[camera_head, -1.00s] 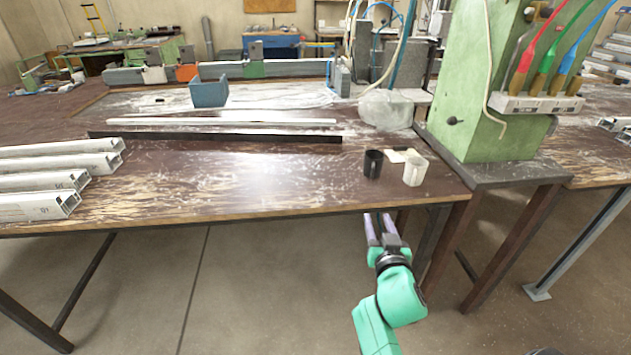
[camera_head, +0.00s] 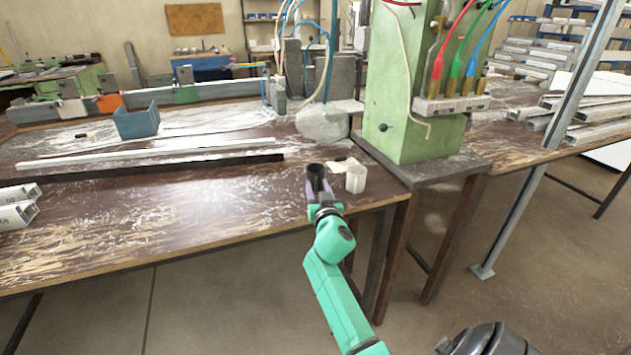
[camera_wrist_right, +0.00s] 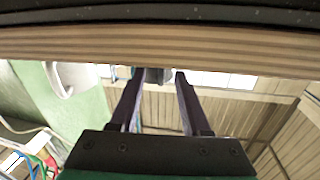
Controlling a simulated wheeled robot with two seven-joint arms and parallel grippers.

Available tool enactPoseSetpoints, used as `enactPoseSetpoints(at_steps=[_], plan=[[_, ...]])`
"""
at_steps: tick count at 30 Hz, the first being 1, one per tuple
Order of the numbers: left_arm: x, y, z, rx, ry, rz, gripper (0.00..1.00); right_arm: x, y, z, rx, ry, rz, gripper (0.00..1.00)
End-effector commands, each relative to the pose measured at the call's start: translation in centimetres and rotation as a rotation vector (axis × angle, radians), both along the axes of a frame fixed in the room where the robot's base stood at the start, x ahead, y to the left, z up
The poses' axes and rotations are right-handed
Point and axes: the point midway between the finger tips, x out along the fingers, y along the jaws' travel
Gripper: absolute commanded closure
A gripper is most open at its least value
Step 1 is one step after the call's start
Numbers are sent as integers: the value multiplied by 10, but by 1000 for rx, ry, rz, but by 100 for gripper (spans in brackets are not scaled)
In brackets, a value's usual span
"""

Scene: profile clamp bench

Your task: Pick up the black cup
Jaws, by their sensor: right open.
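The black cup (camera_head: 316,169) stands upright near the front right edge of the wooden bench in the head view. Its lower part is partly hidden by my right gripper (camera_head: 319,184), which reaches in over the bench edge from the front. The right gripper is open, with its fingertips close to the cup. In the right wrist view a dark piece of the cup (camera_wrist_right: 155,77) shows between the spread fingertips of the gripper (camera_wrist_right: 160,76); I cannot tell if they touch it. My left gripper is not in view.
A green machine (camera_head: 405,110) rises behind on the right.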

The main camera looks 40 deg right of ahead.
Motion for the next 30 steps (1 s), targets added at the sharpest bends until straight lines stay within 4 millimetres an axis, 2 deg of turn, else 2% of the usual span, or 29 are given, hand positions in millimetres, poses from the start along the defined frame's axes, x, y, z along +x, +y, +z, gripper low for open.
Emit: enactPoseSetpoints(at_steps=[3, 4, 7, 30], plan=[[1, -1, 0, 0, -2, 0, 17, 0, 0, 0, 0, 0, 0, 53], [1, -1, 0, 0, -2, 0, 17, 0, 0, 0, 0, 0, 0, 61], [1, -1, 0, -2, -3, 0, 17, -1, 1, 0, -1, 0, 1, 99], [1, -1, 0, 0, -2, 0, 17, -1, 1, -1, 1, 3, 1, 100]])
